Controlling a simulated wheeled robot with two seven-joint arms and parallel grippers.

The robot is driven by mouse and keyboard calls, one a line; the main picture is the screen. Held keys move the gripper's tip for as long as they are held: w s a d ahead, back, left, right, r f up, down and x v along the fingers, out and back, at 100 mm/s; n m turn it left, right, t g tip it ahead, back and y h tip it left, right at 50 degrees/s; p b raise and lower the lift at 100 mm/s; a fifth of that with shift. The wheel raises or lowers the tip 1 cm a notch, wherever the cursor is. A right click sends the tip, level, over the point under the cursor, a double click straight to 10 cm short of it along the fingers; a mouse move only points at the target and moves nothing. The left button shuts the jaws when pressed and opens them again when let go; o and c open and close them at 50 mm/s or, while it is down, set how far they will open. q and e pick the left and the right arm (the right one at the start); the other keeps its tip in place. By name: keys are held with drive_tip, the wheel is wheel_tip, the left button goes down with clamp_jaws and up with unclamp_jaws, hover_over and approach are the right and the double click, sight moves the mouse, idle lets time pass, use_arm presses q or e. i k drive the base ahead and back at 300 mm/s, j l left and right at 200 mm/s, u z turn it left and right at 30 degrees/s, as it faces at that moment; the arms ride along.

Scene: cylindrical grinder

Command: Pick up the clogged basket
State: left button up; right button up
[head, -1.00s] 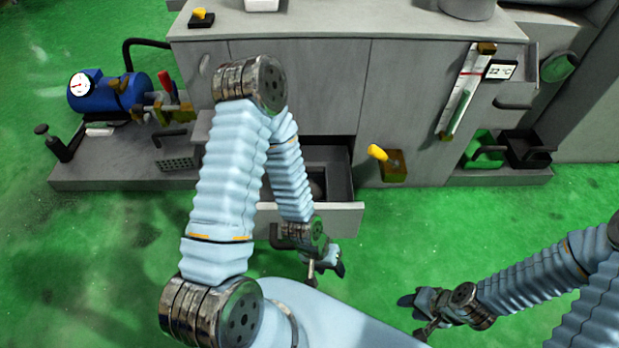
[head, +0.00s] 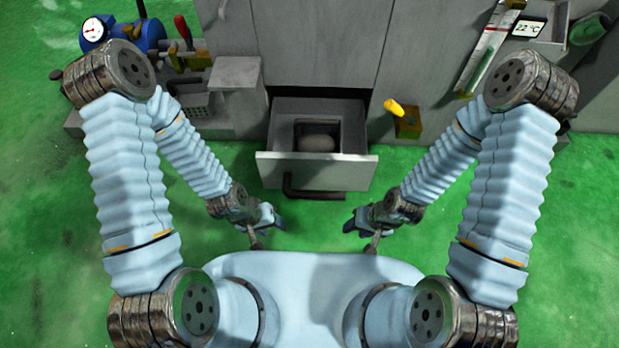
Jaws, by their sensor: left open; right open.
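An open drawer (head: 275,170) at the machine's front holds a dark square-edged insert with a rounded grey lump (head: 317,143) in it. I cannot tell whether this is the clogged basket. A grey perforated basket (head: 196,103) stands on the plinth at the left, partly hidden behind my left arm; I cannot see whether its holes are clogged. My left gripper (head: 263,226) is open and empty, in front of the drawer's left side. My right gripper (head: 362,228) is open and empty, in front of its right side. Both are apart from the drawer.
A dark bar handle (head: 320,195) sticks out from the drawer front. A yellow-knobbed lever (head: 394,108) juts out right of the drawer. A blue tank with a gauge (head: 97,32) stands at the far left. The green floor (head: 315,230) before the drawer is clear.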

sight(311, 135)
drive_tip(key=i+l+z, duration=0.25)
drive_tip(key=l, duration=0.15)
drive_tip(key=l+z, duration=0.25)
drive_tip(key=l, duration=0.2)
drive_tip(key=i+l+z, duration=0.45)
drive_tip(key=l, duration=0.2)
drive_tip(key=k+j, duration=0.1)
drive_tip(key=j, duration=0.25)
drive_tip(key=k+j, duration=0.15)
drive_tip(key=j, duration=0.25)
drive_tip(key=k+j, duration=0.1)
drive_tip(key=j, duration=0.25)
